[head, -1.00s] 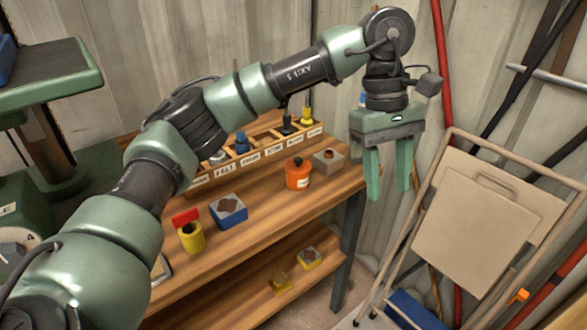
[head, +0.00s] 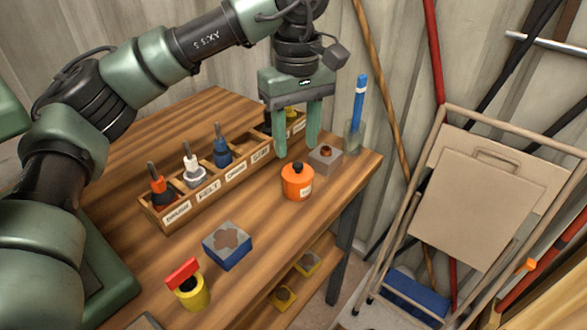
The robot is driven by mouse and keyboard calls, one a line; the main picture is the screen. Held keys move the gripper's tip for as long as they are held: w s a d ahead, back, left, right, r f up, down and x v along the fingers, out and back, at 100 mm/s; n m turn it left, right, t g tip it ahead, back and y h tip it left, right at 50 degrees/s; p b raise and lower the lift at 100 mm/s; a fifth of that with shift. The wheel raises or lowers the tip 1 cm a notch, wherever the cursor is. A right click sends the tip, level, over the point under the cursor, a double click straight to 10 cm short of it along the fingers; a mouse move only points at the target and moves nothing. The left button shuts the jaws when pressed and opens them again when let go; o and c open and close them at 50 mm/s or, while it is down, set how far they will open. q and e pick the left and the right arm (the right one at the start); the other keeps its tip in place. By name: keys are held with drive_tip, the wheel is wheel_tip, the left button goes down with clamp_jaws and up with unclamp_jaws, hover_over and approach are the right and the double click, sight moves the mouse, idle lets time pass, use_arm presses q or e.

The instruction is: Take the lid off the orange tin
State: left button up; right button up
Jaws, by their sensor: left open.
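The orange tin (head: 296,186) stands upright on the wooden bench near its right front edge. Its lid (head: 297,169) is on, with a dark knob on top and a pale label on the tin's side. My left gripper (head: 297,148) points down with its two green fingers apart and nothing between them. It appears above and behind the tin in the head view, near the rack's right end; the exact gap is hard to judge. My right gripper is not in view.
A labelled wooden rack (head: 210,184) of small bottles stands behind. A grey block (head: 325,157) and a glass with a blue item (head: 357,110) stand right of the tin.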

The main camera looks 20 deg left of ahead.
sight(299, 165)
use_arm(q)
drive_tip(key=f, duration=0.5)
drive_tip(key=shift+d+b, duration=0.25)
drive_tip(key=shift+b, duration=0.15)
clamp_jaws()
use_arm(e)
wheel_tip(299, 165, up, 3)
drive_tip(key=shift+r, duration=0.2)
